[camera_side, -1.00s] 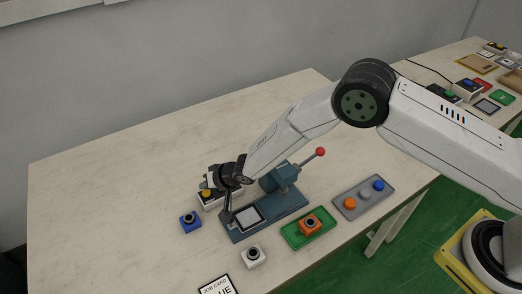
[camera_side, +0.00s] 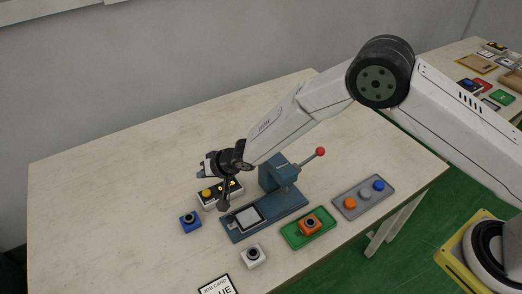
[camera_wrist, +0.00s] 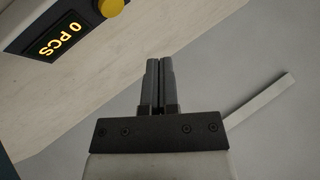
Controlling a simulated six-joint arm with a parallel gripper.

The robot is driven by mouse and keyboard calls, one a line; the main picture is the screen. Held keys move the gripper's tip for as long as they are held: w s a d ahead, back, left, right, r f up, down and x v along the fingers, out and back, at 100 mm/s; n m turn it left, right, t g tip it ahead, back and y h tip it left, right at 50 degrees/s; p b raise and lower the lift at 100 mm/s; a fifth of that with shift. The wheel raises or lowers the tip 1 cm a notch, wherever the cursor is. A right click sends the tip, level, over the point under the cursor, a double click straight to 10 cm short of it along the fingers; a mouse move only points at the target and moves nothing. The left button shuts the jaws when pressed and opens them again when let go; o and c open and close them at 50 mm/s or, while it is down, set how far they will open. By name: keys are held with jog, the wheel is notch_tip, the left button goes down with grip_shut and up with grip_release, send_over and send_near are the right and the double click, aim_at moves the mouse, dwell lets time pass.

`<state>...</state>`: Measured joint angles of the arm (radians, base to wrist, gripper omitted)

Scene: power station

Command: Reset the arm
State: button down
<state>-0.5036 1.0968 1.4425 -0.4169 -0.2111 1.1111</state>
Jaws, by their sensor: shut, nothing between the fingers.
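A blue block (camera_side: 190,222) and a white block (camera_side: 252,257) stand on the table. An orange block (camera_side: 311,223) sits on a green tray (camera_side: 295,240). A grey tray (camera_side: 350,210) holds orange, grey and blue discs. A job card (camera_side: 219,286) lies in front. The table's back left is clear.

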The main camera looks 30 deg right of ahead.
dwell(0.4)
jog(key=s+d+r+h, duration=0.1)
jog(key=s+d+r, duration=0.1)
jog(key=d, duration=0.4)
jog(key=s+d+r+g+h, duration=0.1)
jog(key=s+d+r, duration=0.1)
jog(key=d+r, duration=0.3)
jog(key=s+d+r+h, duration=0.2)
jog(key=s+d+r, duration=0.1)
jog(key=d, duration=0.5)
jog(key=shift+d+r+n, duration=0.25)
jog(key=shift+d+n, duration=0.05)
jog(key=shift+d, duration=0.1)
jog(key=s+d+r+g, duration=0.2)
jog(key=s+d, duration=0.4)
jog(key=s, duration=0.4)
jog(key=s+d+r+n+g+h, duration=0.1)
jog(key=s+d+r, duration=0.1)
jog(key=s+d, duration=0.4)
jog(key=s, duration=0.4)
jog(key=shift+d+g, duration=0.2)
jog(key=shift+g, duration=0.2)
